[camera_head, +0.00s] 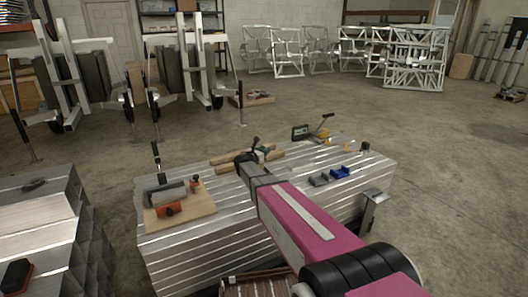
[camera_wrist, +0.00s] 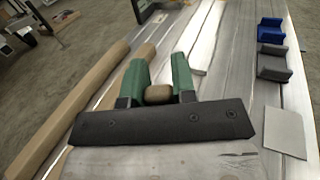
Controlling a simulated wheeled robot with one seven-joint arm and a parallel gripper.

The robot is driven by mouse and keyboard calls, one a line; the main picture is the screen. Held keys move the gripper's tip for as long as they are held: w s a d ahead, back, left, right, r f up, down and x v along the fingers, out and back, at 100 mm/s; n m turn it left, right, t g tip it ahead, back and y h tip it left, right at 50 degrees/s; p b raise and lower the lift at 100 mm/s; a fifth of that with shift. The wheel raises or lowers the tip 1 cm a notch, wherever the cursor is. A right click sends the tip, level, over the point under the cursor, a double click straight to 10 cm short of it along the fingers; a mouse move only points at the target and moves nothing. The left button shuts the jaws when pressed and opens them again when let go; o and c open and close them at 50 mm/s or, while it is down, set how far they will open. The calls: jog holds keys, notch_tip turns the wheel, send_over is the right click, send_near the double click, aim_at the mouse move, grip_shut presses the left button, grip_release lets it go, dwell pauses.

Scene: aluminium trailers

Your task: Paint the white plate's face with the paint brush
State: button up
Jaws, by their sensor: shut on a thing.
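My gripper (camera_wrist: 158,84) has green fingers shut on a brown, rounded wooden piece (camera_wrist: 158,95). It looks like the end of the paint brush's handle; no bristles show. In the head view my gripper (camera_head: 262,151) is over the metal-slatted table (camera_head: 222,205), beside wooden bars. A flat, pale plate (camera_wrist: 285,131) lies on the table at the right of the wrist view, apart from my fingers; it may be the white plate. I cannot make it out in the head view, where my arm covers part of the table.
Wooden bars (camera_wrist: 75,105) lie left of my fingers. A blue block (camera_wrist: 271,31) and a grey block (camera_wrist: 272,62) stand at the right. A board with tools (camera_head: 181,215) lies at the table's left. A dark-framed item (camera_head: 300,133) stands at the far edge.

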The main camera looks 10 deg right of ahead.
jog(key=shift+f, duration=0.6)
dwell(1.6)
jog(key=shift+r, duration=0.15)
notch_tip(320, 180, up, 7)
dwell(0.8)
dwell(0.4)
jog(key=shift+s, duration=0.1)
